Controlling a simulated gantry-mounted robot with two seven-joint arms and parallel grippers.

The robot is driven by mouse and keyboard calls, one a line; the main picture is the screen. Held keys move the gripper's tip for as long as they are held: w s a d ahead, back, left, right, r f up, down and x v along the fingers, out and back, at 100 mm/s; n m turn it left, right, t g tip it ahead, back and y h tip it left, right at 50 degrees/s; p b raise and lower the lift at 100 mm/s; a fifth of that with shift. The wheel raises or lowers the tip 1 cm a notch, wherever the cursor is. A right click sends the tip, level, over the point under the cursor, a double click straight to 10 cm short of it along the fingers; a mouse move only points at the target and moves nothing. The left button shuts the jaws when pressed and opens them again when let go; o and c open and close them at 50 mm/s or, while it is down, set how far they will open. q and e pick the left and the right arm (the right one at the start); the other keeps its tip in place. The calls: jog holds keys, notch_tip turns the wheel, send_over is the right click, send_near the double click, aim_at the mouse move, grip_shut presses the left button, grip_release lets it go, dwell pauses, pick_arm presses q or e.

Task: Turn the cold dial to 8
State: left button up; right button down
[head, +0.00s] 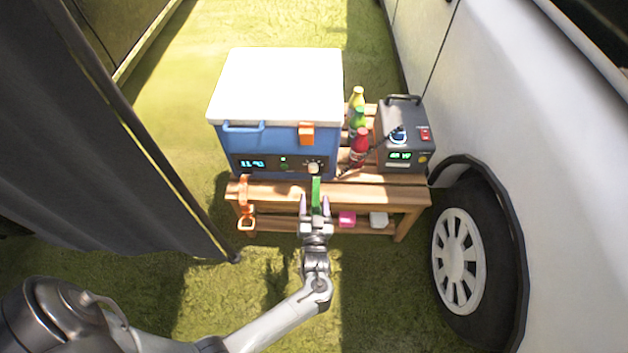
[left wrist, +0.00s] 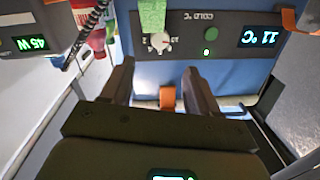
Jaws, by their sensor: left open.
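The cold dial (head: 314,167) is a small pale knob on the dark front panel of a blue cooler (head: 262,150). It also shows in the left wrist view (left wrist: 159,42), which is upside down; its exact setting is too small to read. The panel's display (head: 251,163) reads 11 °C. My left gripper (head: 315,199) is open and empty, short of the dial. In the wrist view its two fingertips (left wrist: 158,67) point toward the panel on either side of the dial, apart from it. My right gripper is not in view.
An orange latch (head: 306,134) is above the dial. Bottles (head: 358,145) and a grey power box (head: 402,140) with a cable stand to the right. A white vehicle is at far right.

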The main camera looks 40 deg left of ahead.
aim_at(313, 171)
pick_arm(q)
jog(key=b+x, duration=0.4)
jog(key=x, duration=0.5)
jog(key=shift+w+a, duration=0.15)
jog(key=shift+w+a+b, duration=0.3)
jog(key=shift+w+a, duration=0.05)
jog(key=shift+w, duration=0.1)
jog(key=c, duration=1)
jog(key=shift+r+m+p, duration=0.15)
jog(key=shift+m+p, duration=0.55)
jog(key=shift+p, duration=0.2)
jog(key=shift+c, duration=0.2)
jog(key=shift+m+p, duration=0.95)
jog(key=shift+m, duration=0.15)
jog(key=shift+m+p, duration=0.65)
jog(key=shift+m, duration=0.55)
jog(key=shift+f+m+p, duration=0.2)
jog(key=shift+m+p, duration=0.25)
jog(key=shift+m, duration=0.55)
